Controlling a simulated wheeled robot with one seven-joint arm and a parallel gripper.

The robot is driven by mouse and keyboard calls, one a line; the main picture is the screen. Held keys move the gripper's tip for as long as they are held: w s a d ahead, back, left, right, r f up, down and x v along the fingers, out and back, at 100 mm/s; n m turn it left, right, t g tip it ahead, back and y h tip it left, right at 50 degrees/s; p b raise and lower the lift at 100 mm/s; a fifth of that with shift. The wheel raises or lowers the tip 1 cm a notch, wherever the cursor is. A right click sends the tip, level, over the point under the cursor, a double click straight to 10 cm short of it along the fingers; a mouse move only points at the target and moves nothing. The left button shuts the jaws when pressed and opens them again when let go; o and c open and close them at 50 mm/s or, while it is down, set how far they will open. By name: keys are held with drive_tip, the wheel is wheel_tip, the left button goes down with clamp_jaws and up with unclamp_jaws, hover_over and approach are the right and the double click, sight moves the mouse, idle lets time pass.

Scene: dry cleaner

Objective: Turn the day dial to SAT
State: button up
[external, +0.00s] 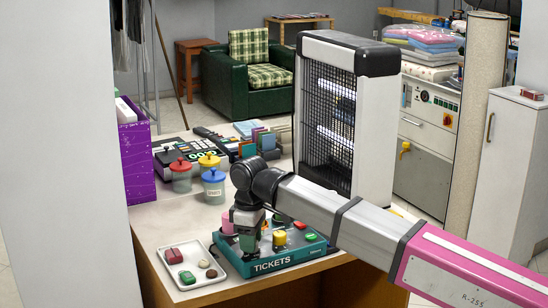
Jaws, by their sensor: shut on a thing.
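The teal ticket machine (288,262), marked TICKETS, sits at the front of the counter. A yellow knob (279,240), a green button (311,237) and several red parts show on its top. My gripper (249,247) points down over the left part of this machine. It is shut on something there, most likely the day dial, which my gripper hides. The dial's markings and the SAT position cannot be read in this view.
A tray (217,277) with small items lies just left of the machine. Lidded jars (213,186) and a purple box (137,155) stand behind on the counter (160,222). A tall black grille unit (327,120) stands behind my arm.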

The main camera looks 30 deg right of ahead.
drive_tip(key=m, duration=0.5)
drive_tip(key=shift+m, duration=0.3)
drive_tip(key=m, duration=0.6)
drive_tip(key=shift+d, duration=0.1)
drive_tip(key=m, duration=0.6)
drive_tip(key=shift+m, duration=0.3)
drive_tip(key=m, duration=0.5)
drive_tip(key=shift+t, duration=0.3)
drive_tip(key=shift+m, duration=0.3)
drive_tip(key=o, duration=0.9)
drive_tip(key=shift+s, duration=0.1)
drive_tip(key=shift+o, duration=0.2)
wheel_tip(320, 180, up, 11)
drive_tip(key=shift+s, duration=0.15)
